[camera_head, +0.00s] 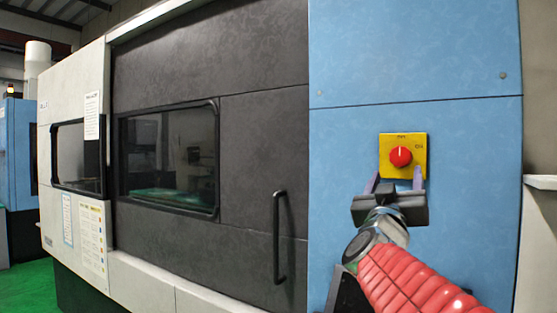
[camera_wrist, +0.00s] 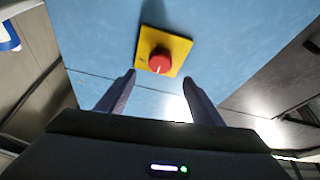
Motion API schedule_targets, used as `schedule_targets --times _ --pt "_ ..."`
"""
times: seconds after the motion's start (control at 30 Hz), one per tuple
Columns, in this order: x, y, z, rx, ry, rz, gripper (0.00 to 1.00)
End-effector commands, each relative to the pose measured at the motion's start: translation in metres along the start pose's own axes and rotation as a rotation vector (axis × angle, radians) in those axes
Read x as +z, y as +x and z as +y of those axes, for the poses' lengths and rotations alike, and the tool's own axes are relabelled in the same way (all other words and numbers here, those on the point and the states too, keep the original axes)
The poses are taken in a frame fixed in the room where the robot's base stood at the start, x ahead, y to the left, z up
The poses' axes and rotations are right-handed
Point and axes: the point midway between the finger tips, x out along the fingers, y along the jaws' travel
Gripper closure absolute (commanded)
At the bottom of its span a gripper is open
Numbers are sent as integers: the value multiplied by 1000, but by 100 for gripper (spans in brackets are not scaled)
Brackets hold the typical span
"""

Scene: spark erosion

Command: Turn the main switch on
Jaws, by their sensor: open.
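The main switch is a red round knob (camera_head: 400,157) on a square yellow plate (camera_head: 387,174), fixed to a blue panel (camera_head: 415,60). A white mark on the knob points up in the head view, and small lettering shows at the plate's top and right. My gripper (camera_head: 395,181) is open and empty just below the knob, its two purple fingers pointing toward the plate. In the wrist view the knob (camera_wrist: 160,61) and plate (camera_wrist: 178,45) lie ahead of my gripper (camera_wrist: 158,80), beyond the gap between the spread fingertips. The fingers look clear of the knob.
A dark machine door (camera_head: 262,65) with a black vertical handle (camera_head: 280,237) stands left of the blue panel. A windowed white enclosure (camera_head: 72,90) is further left, with green floor (camera_head: 30,278) beside it. A pale ledge (camera_head: 541,183) juts out at the right edge.

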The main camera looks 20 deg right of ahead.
Motion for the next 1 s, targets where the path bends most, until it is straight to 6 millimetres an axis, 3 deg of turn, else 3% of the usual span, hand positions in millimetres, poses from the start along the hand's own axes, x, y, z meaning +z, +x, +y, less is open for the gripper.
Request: schedule_targets --times 0.7,1.0 --pt "0 92 0 1 0 0 40" --pt "0 106 1 1 0 1 40"
